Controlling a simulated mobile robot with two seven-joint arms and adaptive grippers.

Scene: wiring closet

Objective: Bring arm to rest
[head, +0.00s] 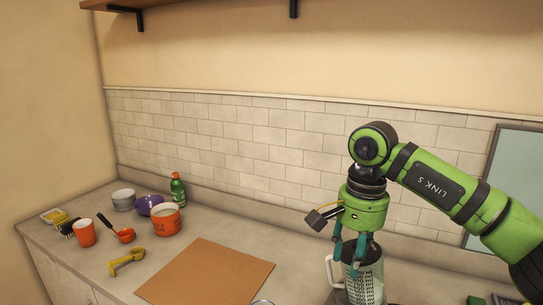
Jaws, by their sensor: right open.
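My right arm comes in from the right, and its green right gripper (350,256) points down with teal fingers apart. My left gripper is not in view.
A brown board (205,272) lies on the counter left of the jug. A tiled wall is behind.

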